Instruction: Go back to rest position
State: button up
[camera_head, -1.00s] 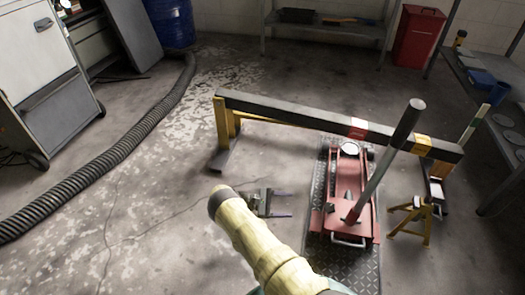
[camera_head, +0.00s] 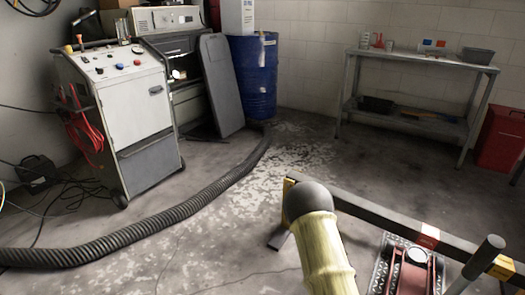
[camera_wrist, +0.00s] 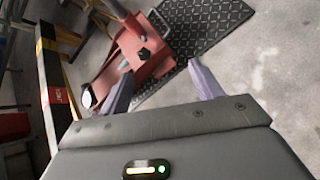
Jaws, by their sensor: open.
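My gripper (camera_wrist: 160,69) shows in the wrist view with its two pale fingers spread apart and nothing between them. It points toward the floor area by a red floor jack (camera_wrist: 150,48). In the head view my pale yellow arm rises at the bottom centre and my gripper is not visible there. The red jack (camera_head: 413,270) shows at the lower right of the head view, partly cut off by the bottom edge.
A black beam (camera_head: 400,218) with coloured bands crosses beside my arm. A ribbed hose (camera_head: 150,227) runs along the floor at left. A white machine (camera_head: 120,115), a blue barrel (camera_head: 254,80), a metal table (camera_head: 420,62) and a red bin (camera_head: 500,140) stand behind. Middle floor is open.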

jog(key=s+a+r+m+t+y+p, duration=0.25)
jog(key=s+r, duration=0.25)
jog(key=r, duration=0.5)
jog(key=s+a+r+m+t+y+p, duration=0.1)
jog(key=s+a+r+t+y+p, duration=0.2)
jog(key=s+r, duration=0.5)
jog(key=s+a+r+m+t+y+p, duration=0.25)
jog(key=a+r+p, duration=0.2)
jog(key=r, duration=0.75)
notch_tip(320, 180, up, 38)
jog(key=h+p, duration=0.1)
jog(key=p, duration=3.7)
jog(key=shift+s+d+n, duration=0.15)
jog(key=shift+s+n, duration=0.15)
jog(key=shift+s, duration=0.15)
jog(key=shift+f, duration=0.1)
